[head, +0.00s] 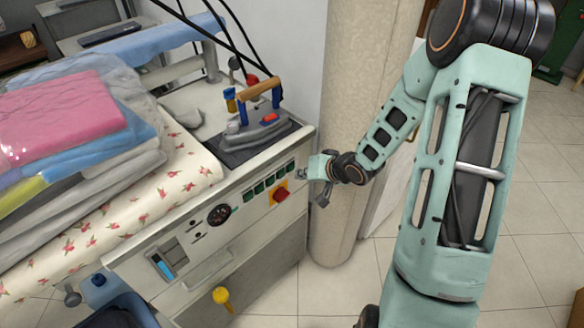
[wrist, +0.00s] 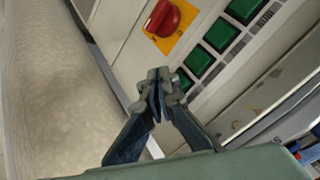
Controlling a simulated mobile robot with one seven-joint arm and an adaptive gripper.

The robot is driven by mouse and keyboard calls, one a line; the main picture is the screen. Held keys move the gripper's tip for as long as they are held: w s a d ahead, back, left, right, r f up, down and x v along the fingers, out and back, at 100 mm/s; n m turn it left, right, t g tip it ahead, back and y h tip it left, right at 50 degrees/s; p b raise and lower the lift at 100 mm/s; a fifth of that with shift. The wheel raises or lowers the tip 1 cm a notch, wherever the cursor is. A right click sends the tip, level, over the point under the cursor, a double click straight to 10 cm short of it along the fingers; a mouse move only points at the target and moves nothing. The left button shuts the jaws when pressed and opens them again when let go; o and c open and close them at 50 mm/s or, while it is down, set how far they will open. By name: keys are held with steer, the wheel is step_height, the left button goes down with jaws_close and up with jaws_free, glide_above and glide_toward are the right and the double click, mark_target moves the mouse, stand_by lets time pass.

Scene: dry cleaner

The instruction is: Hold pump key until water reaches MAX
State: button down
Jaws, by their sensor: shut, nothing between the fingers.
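The ironing station's front panel has a row of green keys (head: 258,187). They also show in the wrist view (wrist: 222,35). Which one is the pump key cannot be read. A water level window (head: 163,263) at the panel's left shows blue in its lower part; a MAX mark is not legible. My gripper (head: 304,172) is at the right end of the key row. In the wrist view my gripper (wrist: 158,80) has its fingertips together and empty, close beside the last green key (wrist: 184,80). Whether they touch it cannot be told.
A red rotary switch (head: 280,195) on a yellow plate sits below the keys. An iron (head: 260,120) stands on top, beside folded laundry (head: 70,115). A beige column (head: 350,110) stands close to my arm. Tiled floor is open at right.

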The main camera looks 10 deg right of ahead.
steer(key=shift+s+d+p, duration=0.35)
steer(key=shift+s+d, duration=0.35)
steer(key=shift+s, duration=0.25)
steer(key=shift+s+d+p, duration=0.3)
steer(key=shift+s+d, duration=0.35)
steer(key=shift+s, duration=0.3)
